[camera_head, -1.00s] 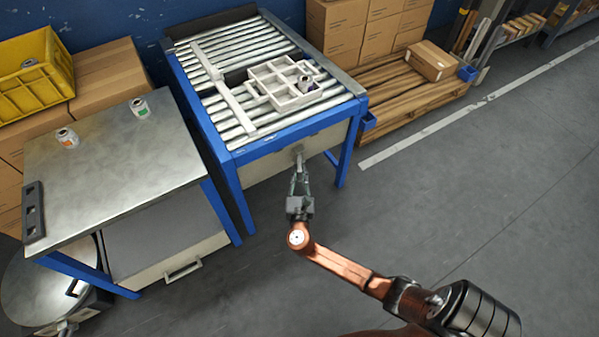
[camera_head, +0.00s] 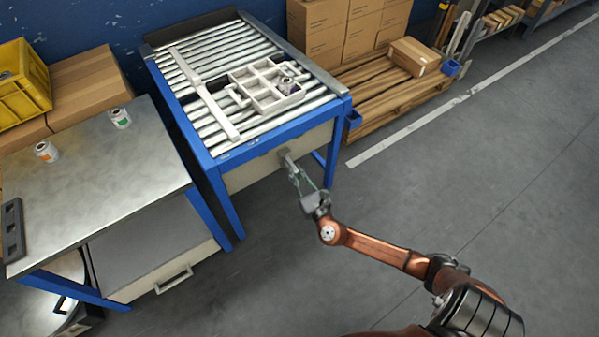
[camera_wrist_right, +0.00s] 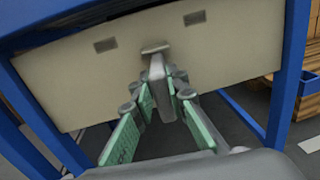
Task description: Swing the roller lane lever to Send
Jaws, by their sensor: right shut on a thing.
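The roller lane lever (camera_head: 287,160) is a grey handle on the front panel of the blue-framed roller table (camera_head: 262,142). In the head view it slants down and to the right from its mount. The right wrist view shows the lever (camera_wrist_right: 156,66) near the middle of the cream panel, its lower end between my green-padded fingers. My right gripper (camera_head: 296,176) is shut on the lever, and it fills the lower middle of the wrist view (camera_wrist_right: 168,98). No Send marking is readable. My left gripper is not in view.
A pale divided tray (camera_head: 266,88) lies on the rollers. A steel-topped bench (camera_head: 95,175) with two small labelled rolls stands at the left. Cartons (camera_head: 340,35) and a wooden pallet (camera_head: 375,85) are behind on the right. The floor at right is clear.

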